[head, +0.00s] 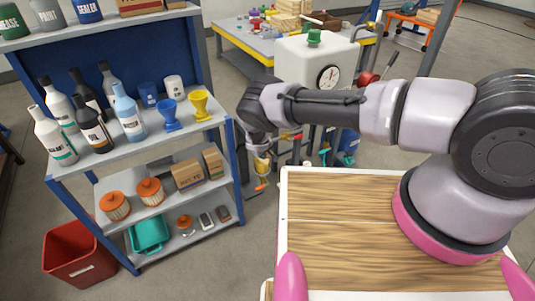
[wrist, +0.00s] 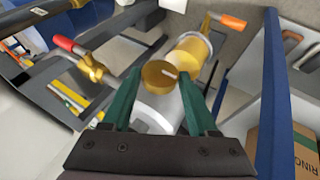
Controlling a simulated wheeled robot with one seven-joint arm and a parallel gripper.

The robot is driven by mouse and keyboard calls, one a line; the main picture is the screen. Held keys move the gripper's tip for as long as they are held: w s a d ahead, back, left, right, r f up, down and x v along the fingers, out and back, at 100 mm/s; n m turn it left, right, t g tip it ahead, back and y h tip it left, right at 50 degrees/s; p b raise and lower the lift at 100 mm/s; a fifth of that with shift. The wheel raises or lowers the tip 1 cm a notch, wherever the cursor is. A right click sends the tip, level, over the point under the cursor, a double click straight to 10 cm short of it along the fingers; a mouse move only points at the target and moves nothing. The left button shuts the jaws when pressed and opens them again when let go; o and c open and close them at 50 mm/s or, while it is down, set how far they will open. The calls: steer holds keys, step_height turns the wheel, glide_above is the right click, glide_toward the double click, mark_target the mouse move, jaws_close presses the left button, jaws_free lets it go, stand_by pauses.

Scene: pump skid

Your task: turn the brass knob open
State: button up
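The brass knob (wrist: 158,76) shows in the wrist view as a round golden cap with a pale line on its face. It sits above a pale round body, in front of a brass fitting (wrist: 188,54). My gripper (wrist: 160,84) has its two green fingers apart, one on each side of the knob. A narrow gap seems to show beside the knob; contact is hard to judge. In the head view my gripper (head: 260,150) is at the end of the outstretched arm, right of the shelf, and its wrist mostly hides the knob.
An orange-handled brass valve (head: 262,184) hangs just below my gripper. A red handle (wrist: 63,43) on another brass valve is to the left in the wrist view. The blue shelf (head: 232,160) with bottles stands close on the left. A white tank (head: 312,60) stands behind.

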steer(key=shift+o, duration=1.2)
steer(key=shift+r, duration=0.1)
steer(key=v, duration=1)
steer(key=shift+s+r, duration=0.2)
steer(key=shift+s, duration=0.05)
steer(key=shift+a, duration=0.15)
